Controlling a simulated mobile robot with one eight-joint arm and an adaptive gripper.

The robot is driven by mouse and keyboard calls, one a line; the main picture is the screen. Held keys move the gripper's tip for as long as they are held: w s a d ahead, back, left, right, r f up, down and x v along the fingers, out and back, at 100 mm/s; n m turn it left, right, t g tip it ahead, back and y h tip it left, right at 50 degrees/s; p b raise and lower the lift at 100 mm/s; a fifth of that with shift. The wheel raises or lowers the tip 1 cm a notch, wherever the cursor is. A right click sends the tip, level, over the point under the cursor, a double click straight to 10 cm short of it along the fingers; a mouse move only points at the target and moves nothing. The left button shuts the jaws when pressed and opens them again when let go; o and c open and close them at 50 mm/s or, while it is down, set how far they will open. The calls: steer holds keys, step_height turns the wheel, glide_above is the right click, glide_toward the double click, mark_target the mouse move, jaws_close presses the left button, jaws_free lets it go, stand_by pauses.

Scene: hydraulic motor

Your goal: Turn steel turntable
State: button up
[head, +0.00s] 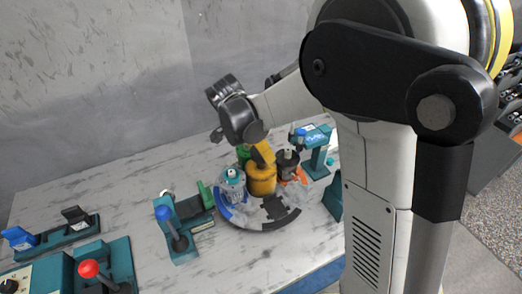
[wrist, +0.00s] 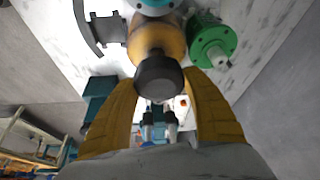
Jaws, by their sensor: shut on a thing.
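The steel turntable (head: 250,213) is a grey disc on the table, with a blue segment and dark segments on its rim. A yellow cylinder (head: 261,182) stands near its middle; it also shows in the wrist view (wrist: 157,36). My gripper (head: 264,160) is above this cylinder, with yellow fingers pointing down. In the wrist view the fingers are on both sides of a dark round knob (wrist: 158,79) on the cylinder's end, and shut on it. The fingertips' contact is partly hidden. A grey-teal motor (head: 232,184), a dark motor (head: 288,165) and a green motor (wrist: 208,42) stand around the cylinder.
A teal stand with a blue-knobbed lever (head: 172,232) is left of the turntable. A red-knobbed lever (head: 90,269) and a teal bracket (head: 74,218) are at the left. Another teal stand (head: 316,155) is behind right. The marbled table is clear in front.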

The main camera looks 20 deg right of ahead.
stand_by(0.4)
steer(key=o, duration=1.4)
steer(key=v, duration=1.2)
